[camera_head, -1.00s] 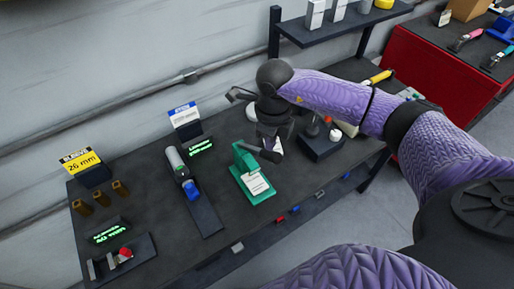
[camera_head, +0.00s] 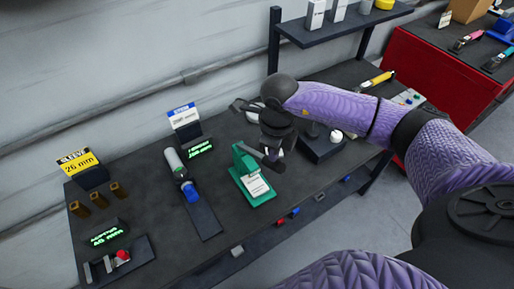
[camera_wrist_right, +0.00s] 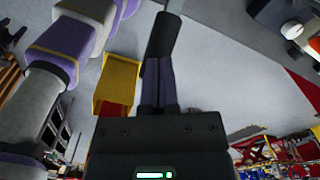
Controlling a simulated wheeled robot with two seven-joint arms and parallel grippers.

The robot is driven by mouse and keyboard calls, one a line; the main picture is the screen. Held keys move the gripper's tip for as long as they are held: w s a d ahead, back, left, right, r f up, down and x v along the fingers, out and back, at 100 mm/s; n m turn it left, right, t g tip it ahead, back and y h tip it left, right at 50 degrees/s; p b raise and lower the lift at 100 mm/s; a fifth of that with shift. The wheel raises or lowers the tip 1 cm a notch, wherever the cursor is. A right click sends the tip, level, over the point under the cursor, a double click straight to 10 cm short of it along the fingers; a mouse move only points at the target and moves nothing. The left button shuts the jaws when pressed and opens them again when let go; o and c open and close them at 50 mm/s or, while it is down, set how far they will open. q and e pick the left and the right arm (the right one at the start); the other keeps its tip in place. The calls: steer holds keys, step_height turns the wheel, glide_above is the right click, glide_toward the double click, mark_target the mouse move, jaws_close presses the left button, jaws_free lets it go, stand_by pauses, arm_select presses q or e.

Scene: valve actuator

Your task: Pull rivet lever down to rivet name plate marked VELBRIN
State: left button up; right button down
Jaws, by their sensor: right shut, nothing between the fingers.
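The green rivet press (camera_head: 243,166) stands near the middle of the workbench. A white plate with small print (camera_head: 258,186) lies on its base; I cannot read the name VELBRIN on it. My right gripper (camera_head: 271,160) is just above and right of the press head, at its upper end. It is shut and empty, and its dark fingers also show together in the right wrist view (camera_wrist_right: 162,45). My left gripper is not in view.
A blue-and-grey cylinder fixture (camera_head: 185,180) stands left of the press. A dark box with a white knob (camera_head: 322,148) is to the right, behind my gripper. A sleeve sign (camera_head: 78,162) stands far left. Bare bench lies between the press and the front edge.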

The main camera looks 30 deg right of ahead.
mark_target(281, 173)
steer(key=shift+s+f, duration=0.1)
steer(key=shift+f, duration=0.05)
steer(key=shift+s+f+b, duration=0.5)
steer(key=shift+f, duration=0.3)
steer(key=shift+s+d+f+b, duration=0.1)
steer(key=shift+s+f+b, duration=0.25)
steer(key=shift+f, duration=0.15)
steer(key=shift+s+f+b, duration=0.2)
steer(key=shift+f+b, duration=0.1)
steer(key=shift+f, duration=0.3)
steer(key=shift+s+f+b, duration=0.2)
steer(key=shift+f+b, duration=0.2)
steer(key=shift+f, duration=0.1)
steer(key=shift+s+f+b, duration=0.2)
steer(key=shift+f+b, duration=0.15)
steer(key=shift+f, duration=0.2)
steer(key=shift+s+f+b, duration=0.15)
steer(key=shift+f+b, duration=0.25)
steer(key=shift+f, duration=0.1)
steer(key=shift+s+f+b, duration=0.15)
steer(key=shift+f+b, duration=0.25)
steer(key=shift+f, duration=0.1)
